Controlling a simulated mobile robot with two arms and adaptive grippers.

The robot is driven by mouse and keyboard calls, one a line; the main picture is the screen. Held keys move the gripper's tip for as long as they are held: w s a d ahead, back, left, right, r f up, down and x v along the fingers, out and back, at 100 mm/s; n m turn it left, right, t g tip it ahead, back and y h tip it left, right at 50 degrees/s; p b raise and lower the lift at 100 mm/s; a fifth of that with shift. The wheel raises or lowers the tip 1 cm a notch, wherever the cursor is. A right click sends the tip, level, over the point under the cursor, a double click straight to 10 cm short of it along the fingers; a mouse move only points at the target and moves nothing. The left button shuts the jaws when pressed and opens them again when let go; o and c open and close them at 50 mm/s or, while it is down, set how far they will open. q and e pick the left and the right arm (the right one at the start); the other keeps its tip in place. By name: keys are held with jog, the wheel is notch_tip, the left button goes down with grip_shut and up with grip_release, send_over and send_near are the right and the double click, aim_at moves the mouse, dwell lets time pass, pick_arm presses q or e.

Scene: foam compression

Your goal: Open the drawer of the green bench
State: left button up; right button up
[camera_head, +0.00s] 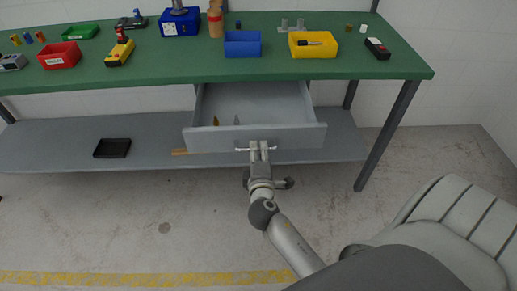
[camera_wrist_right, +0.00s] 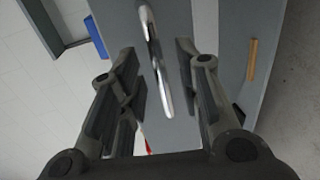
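The green bench (camera_head: 200,69) runs across the back of the head view. Its grey drawer (camera_head: 300,139) stands pulled out, with its inside showing. A metal handle (camera_head: 243,149) runs along the drawer front. My right gripper (camera_head: 259,146) is at the handle, in front of the drawer. In the right wrist view, the handle (camera_wrist_right: 155,65) lies between the two fingers of the right gripper (camera_wrist_right: 157,62), with a gap on each side. The fingers are apart. My left gripper is not in view.
Two small items (camera_head: 216,121) lie inside the drawer. A grey lower shelf (camera_head: 60,150) holds a black tray (camera_head: 112,148). Blue bins, a yellow bin (camera_head: 313,52), a red bin (camera_head: 59,62) and tools stand on the bench top. A bench leg (camera_head: 385,140) is at right. The floor in front is clear.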

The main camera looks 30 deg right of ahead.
jog(key=v, duration=0.9)
jog(key=shift+s, duration=0.3)
jog(key=shift+a, duration=0.15)
jog(key=s+a+f+m+g+y, duration=0.1)
jog(key=s+a+f+g+y, duration=0.15)
jog(key=f, duration=0.85)
jog(key=s+a+f+g+y, duration=0.2)
jog(key=s+a+f, duration=0.15)
jog(key=f, duration=0.75)
jog(key=s+a+f+m+g+y, duration=0.15)
jog(key=s+f, duration=0.25)
jog(key=f, duration=0.7)
jog(key=s+d+f+m+g, duration=0.1)
jog(key=s+f+m+g, duration=0.1)
jog(key=s+f, duration=0.3)
jog(key=s+d+f+m+g+y, duration=0.1)
jog(key=s+f, duration=0.4)
jog(key=s, duration=0.6)
jog(key=s+d+f+m+g+y, duration=0.1)
jog(key=s+d+f+m+g, duration=0.1)
jog(key=s+f, duration=0.4)
jog(key=shift+s+m+g, duration=0.6)
jog(key=shift+s+m, duration=0.35)
jog(key=shift+s, duration=0.25)
